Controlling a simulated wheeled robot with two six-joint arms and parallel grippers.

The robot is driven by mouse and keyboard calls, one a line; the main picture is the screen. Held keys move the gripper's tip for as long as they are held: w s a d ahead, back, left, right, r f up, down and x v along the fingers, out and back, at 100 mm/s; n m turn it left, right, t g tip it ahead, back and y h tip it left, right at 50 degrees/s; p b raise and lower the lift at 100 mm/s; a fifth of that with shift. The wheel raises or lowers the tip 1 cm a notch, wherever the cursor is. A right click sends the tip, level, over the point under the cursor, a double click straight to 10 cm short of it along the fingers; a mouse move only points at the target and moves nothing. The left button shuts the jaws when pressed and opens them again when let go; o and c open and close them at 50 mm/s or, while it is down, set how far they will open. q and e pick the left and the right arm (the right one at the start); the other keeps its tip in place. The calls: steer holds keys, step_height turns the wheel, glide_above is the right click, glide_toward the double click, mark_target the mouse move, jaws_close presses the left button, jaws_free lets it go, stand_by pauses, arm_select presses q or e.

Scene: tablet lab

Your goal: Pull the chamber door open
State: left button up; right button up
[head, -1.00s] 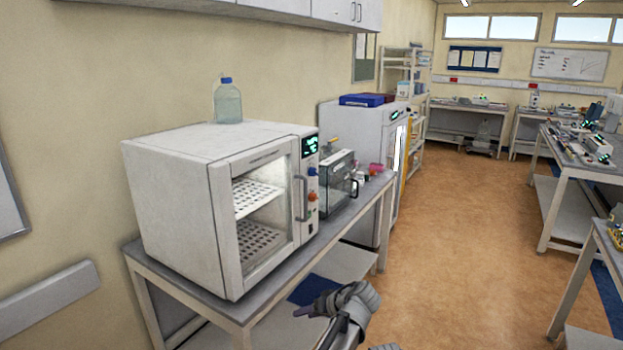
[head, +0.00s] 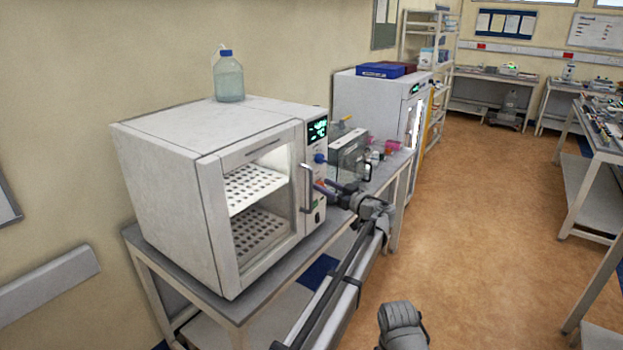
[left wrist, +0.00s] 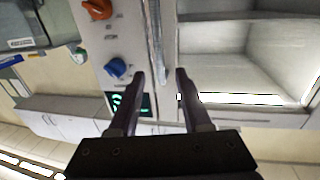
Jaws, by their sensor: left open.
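The white chamber (head: 165,165) stands on a bench, and its glass-fronted door (head: 210,200) looks closed. Perforated shelves show through the glass. The vertical door handle (head: 306,188) is on the door's right side, below the lit display. My left gripper (head: 322,188) is open right beside the handle. In the left wrist view my left gripper (left wrist: 160,75) has its two dark fingers apart, with the grey handle (left wrist: 159,45) lined up with the gap between them. I cannot tell whether either finger touches the handle. My right gripper is not in view.
A control panel (left wrist: 118,50) with blue and orange knobs is beside the handle. A capped bottle (head: 229,80) stands on top of the chamber. A glass-sided instrument (head: 350,158) is close on the right. The floor (head: 480,220) to the right is open.

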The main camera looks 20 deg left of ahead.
mark_target(312, 180)
arm_select(q)
steer(key=x, duration=0.7)
steer(key=shift+w, duration=0.1)
jaws_close()
stand_by(1.2)
